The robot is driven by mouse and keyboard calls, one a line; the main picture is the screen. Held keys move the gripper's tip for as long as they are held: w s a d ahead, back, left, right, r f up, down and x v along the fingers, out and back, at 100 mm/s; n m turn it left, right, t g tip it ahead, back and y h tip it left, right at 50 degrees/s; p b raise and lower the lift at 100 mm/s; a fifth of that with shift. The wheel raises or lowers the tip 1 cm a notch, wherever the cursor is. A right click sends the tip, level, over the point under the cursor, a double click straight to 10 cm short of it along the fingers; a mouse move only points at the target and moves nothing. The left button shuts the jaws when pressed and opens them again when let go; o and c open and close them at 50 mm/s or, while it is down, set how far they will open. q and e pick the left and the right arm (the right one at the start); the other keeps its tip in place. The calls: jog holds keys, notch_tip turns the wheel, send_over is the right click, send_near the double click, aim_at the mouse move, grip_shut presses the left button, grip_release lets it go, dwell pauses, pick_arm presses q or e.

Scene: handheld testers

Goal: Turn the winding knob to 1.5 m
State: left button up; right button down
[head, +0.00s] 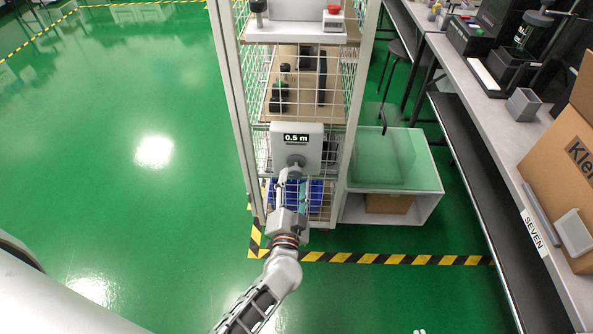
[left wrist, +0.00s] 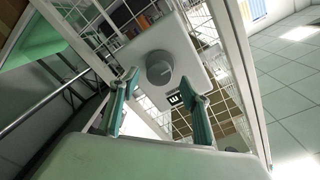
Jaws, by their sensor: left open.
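The pale tester box (head: 283,150) is mounted on a wire-mesh rack, and its black label (head: 296,138) reads 0.5 m. The round grey winding knob (head: 296,161) is on its front below the label. In the left wrist view the box (left wrist: 185,48) appears tilted, with the knob (left wrist: 159,68) on its face and the label (left wrist: 174,99) partly hidden by a finger. My left gripper (head: 291,178) is open in front of the knob. Its two green-padded fingers (left wrist: 160,85) are spread either side of the knob, without visible grip on it. My right gripper is not in view.
The rack's posts (head: 226,100) and mesh surround the box. A glass-topped cabinet (head: 395,160) stands close right of it. A long bench (head: 480,110) with boxes runs along the right. Striped floor tape (head: 385,259) edges the area. The green floor at left is clear.

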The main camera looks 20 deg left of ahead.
aim_at(295, 176)
pick_arm(q)
jog(key=x, duration=0.4)
jog(key=shift+f+b, duration=0.2)
jog(key=shift+b, duration=0.2)
jog(key=shift+w+a+r, duration=0.15)
jog(key=shift+w, duration=0.4)
jog(key=c, duration=1.2)
